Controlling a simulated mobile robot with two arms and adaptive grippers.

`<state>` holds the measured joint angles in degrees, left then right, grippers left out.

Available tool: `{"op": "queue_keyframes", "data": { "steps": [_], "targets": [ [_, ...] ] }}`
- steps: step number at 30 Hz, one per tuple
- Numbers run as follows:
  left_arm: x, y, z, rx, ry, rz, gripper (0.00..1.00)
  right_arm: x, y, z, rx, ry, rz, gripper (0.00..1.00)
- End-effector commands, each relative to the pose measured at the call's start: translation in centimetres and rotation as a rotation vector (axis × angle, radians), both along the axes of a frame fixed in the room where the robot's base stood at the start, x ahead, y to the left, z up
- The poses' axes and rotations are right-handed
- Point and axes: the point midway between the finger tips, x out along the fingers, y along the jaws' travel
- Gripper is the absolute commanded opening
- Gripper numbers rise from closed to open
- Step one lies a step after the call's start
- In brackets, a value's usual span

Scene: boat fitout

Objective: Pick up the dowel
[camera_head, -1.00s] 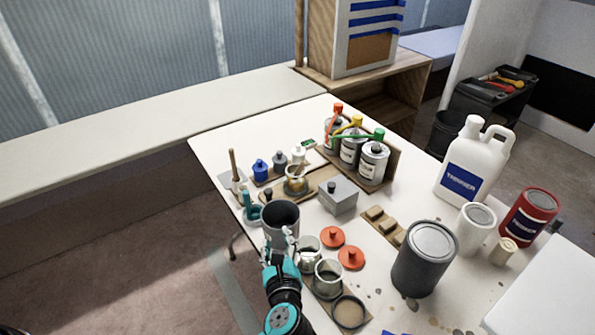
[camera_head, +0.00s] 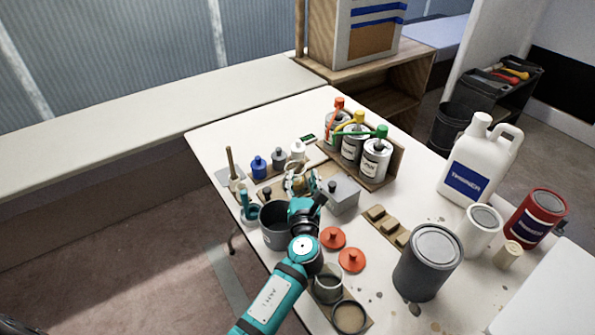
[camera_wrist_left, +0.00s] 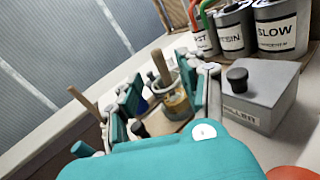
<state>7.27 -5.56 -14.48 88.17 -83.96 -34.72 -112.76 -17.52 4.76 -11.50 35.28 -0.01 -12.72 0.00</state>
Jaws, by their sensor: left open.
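A thin tan wooden dowel (camera_head: 229,163) stands upright in a small holder at the left of the table. It leans in the left wrist view (camera_wrist_left: 88,103). A second, shorter wooden stick (camera_wrist_left: 161,66) pokes out of a small amber-coloured pot (camera_wrist_left: 178,103). I cannot tell for sure which stick is the dowel meant. My left gripper (camera_head: 302,186) is over the table at that pot. In the wrist view, its open fingers (camera_wrist_left: 168,92) appear on either side of the pot and short stick, with nothing clearly gripped. My right gripper is not in view.
A grey box (camera_head: 343,197) stands just right of the gripper. Orange lids (camera_head: 351,261) lie in front.

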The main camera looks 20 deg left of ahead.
Motion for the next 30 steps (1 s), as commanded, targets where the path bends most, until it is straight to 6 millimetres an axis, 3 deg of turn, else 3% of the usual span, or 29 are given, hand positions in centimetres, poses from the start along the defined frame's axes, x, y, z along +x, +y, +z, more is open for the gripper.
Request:
{"op": "queue_keyframes", "data": {
  "steps": [5, 15, 23, 30],
  "targets": [
    [1.2, 0.4, 0.0, 0.0, -0.001, 0.0, 0.41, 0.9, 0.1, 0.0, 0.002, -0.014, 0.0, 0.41],
    [5.6, 2.0, 0.0, 0.0, 0.0, 0.0, 0.41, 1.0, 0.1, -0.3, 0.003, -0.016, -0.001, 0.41],
    [5.8, 2.1, 0.0, -0.001, 0.0, 0.0, 0.41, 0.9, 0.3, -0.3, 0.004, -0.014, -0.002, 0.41],
    [5.8, 2.0, 0.0, -0.001, 0.0, 0.0, 0.11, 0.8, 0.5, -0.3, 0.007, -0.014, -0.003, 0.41]
  ]
}}
